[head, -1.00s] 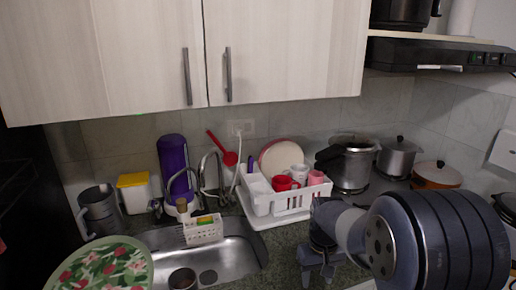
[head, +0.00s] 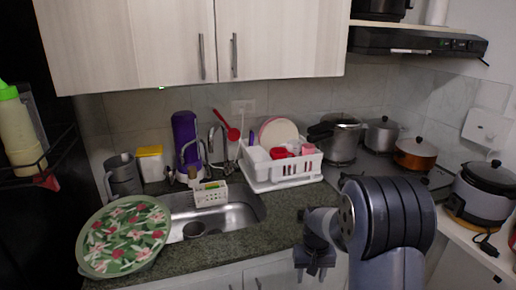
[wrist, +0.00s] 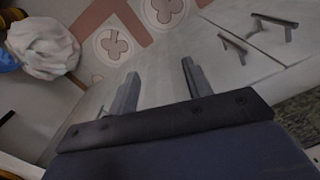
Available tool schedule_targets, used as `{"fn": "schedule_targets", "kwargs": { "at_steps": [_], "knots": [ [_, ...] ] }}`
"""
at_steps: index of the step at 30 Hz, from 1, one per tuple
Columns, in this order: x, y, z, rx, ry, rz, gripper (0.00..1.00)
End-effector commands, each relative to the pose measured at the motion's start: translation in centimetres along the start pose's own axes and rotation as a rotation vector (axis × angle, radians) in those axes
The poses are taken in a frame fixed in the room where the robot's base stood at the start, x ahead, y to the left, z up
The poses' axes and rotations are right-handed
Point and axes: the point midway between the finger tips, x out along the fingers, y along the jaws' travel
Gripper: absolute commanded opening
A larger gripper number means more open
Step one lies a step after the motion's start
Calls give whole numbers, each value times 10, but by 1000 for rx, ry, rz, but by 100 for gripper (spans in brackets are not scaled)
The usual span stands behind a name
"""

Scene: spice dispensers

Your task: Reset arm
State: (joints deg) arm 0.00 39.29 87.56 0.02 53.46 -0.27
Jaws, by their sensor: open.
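My gripper (head: 313,272) hangs in front of the counter's front edge, right of the sink, with its fingers pointing down. In the wrist view my gripper (wrist: 160,85) shows two fingers well apart with nothing between them. Behind them are the pale cabinet fronts with dark handles (wrist: 240,48) and the patterned floor (wrist: 125,40). My arm covers part of the counter at the right in the head view.
The granite counter (head: 225,232) carries a sink (head: 240,210), a white dish rack (head: 283,172) and a green floral tray (head: 125,235) overhanging the front left. Pots (head: 338,140) stand at the back right. A rice cooker (head: 482,192) is far right. A white bundle (wrist: 42,45) shows in the wrist view.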

Motion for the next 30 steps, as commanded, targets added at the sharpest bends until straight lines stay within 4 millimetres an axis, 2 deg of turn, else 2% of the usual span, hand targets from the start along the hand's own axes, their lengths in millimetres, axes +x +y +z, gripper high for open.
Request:
{"fn": "schedule_targets", "kwargs": {
  "at_steps": [1,18,24,30],
  "knots": [
    [-11,0,1,-9,10,0,47],
    [-84,0,38,-118,8,1,47],
    [-95,0,45,-138,6,1,47],
    [-96,0,46,-141,5,1,47]
  ]
}}
